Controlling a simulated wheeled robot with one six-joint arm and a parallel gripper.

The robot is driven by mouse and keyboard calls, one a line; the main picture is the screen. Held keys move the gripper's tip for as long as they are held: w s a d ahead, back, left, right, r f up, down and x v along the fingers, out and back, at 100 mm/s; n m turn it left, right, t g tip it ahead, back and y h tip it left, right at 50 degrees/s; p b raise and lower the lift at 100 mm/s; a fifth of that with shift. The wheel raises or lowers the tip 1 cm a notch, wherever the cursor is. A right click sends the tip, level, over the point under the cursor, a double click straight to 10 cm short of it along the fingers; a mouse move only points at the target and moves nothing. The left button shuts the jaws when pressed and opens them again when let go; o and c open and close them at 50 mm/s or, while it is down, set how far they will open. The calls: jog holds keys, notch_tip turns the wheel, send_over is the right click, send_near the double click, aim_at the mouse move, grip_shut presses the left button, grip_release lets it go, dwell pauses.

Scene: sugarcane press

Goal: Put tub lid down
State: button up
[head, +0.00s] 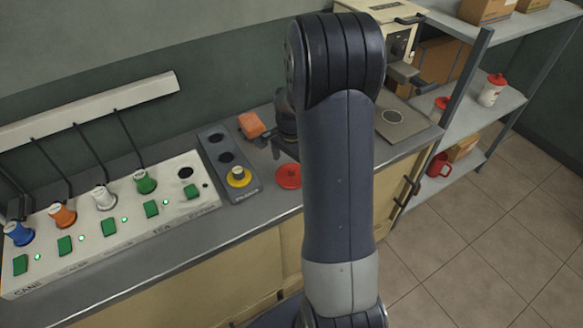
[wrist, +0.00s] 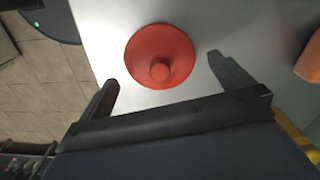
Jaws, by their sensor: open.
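A round red lid (head: 288,176) with a knob lies flat on the grey counter, close to its front edge. In the wrist view the red lid (wrist: 160,56) shows whole, knob toward the camera. My gripper (wrist: 162,72) is open and empty, its two fingers apart on either side of the lid's near part. In the head view my arm hides part of the gripper, which is just behind the lid. A white tub (head: 490,92) with a red top stands on the right shelf.
An orange block (head: 251,125) lies left of my gripper, by a grey holder (head: 228,165) with a yellow spool. A white panel (head: 110,222) with coloured spools and green buttons fills the left counter. A press (head: 385,40) stands behind. Another small red item (head: 441,103) and a red mug (head: 438,166) are right.

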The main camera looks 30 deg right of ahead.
aim_at(292, 168)
notch_tip(292, 168, up, 10)
dwell(0.3)
jog(key=shift+f, duration=0.1)
notch_tip(292, 168, down, 12)
jog(key=shift+s+r, duration=0.1)
jog(key=shift+r, duration=1.65)
